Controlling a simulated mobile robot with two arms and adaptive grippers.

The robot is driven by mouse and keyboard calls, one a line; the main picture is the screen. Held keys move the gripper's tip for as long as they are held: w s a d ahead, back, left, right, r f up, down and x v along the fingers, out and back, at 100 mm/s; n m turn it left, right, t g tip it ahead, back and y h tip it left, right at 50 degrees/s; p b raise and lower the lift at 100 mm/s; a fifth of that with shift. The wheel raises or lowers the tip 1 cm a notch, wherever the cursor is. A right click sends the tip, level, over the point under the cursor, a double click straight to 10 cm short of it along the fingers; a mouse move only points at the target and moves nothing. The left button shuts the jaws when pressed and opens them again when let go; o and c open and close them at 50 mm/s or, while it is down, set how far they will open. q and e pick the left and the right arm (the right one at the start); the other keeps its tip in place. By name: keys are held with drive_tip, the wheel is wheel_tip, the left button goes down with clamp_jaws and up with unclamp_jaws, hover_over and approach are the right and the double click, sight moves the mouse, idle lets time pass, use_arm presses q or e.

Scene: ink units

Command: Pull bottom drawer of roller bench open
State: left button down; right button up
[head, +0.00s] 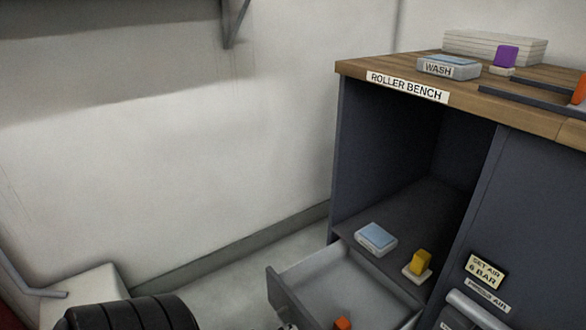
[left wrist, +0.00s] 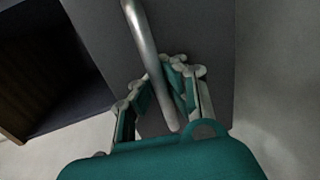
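The roller bench (head: 408,88) stands at the right in the head view, with a wooden top and a name label. Below its open compartment, a grey drawer (head: 318,277) is pulled out. Whether other drawers lie under it is out of frame. An orange piece (head: 342,323) is inside the drawer. In the left wrist view, my left gripper (left wrist: 162,88) has its teal-padded fingers on both sides of a silver bar handle (left wrist: 145,35) on a grey front, and appears shut on it. My right gripper is not in view.
The compartment holds a blue-topped box (head: 376,238) and a yellow piece (head: 421,262). A WASH box (head: 448,67), a purple piece (head: 506,56) and a stack (head: 494,46) are on the bench top. A white wall (head: 200,150) closes the left; a pale box (head: 82,290) stands low left.

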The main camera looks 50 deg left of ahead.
use_arm(q)
drive_tip(key=c, duration=1.3)
unclamp_jaws()
drive_tip(key=shift+c, duration=0.2)
drive_tip(key=v, duration=1.2)
